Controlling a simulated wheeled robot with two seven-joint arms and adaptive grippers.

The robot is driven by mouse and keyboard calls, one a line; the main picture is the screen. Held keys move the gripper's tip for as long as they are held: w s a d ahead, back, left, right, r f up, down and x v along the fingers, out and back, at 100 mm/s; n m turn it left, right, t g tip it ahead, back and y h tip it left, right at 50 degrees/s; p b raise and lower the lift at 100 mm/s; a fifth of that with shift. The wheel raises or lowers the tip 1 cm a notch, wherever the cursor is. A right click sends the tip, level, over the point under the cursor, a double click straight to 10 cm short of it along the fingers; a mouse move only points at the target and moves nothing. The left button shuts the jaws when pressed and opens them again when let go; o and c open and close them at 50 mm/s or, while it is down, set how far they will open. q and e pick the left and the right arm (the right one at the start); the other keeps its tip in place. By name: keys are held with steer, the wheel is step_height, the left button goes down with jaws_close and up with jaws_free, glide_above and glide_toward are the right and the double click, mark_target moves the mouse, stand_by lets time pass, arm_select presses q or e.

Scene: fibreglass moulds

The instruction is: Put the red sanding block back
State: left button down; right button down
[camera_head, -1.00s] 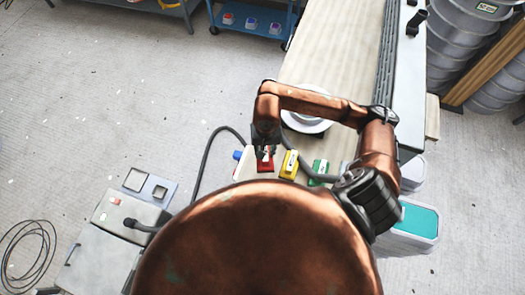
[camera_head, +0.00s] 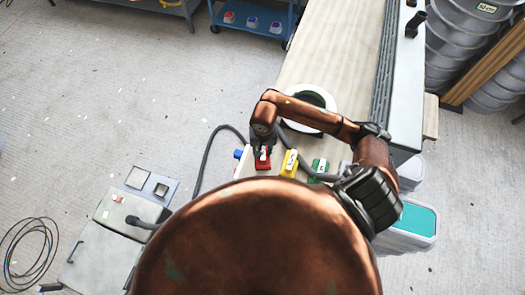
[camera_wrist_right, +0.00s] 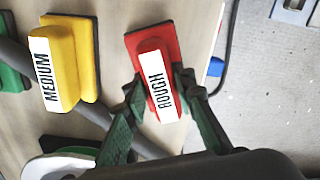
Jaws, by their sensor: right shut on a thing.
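The red sanding block (camera_head: 262,163) is at the near left end of the workbench, left of a yellow block. In the right wrist view the red block (camera_wrist_right: 150,50) has a white label reading ROUGH on its grip. My right gripper (camera_head: 262,150) is above it, and its two fingers (camera_wrist_right: 157,97) close on either side of the grip. It is shut on the block. I cannot tell whether the block's base touches the bench. My left gripper is not in view.
A yellow block (camera_wrist_right: 67,62) labelled MEDIUM and a green block (camera_head: 319,168) stand in a row beside the red one. A dark hose (camera_head: 204,165) curves past the bench edge. A white ring-like item (camera_head: 325,100) lies behind my arm. The bench's far surface is clear.

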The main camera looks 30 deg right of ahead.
mark_target(263, 151)
steer(key=c, duration=1.6)
jaws_free()
steer(key=shift+r, duration=0.1)
step_height(263, 151, up, 10)
steer(key=shift+r+b, duration=0.2)
steer(key=shift+b, duration=0.7)
steer(key=shift+s+r, duration=0.15)
steer(key=shift+r, duration=0.65)
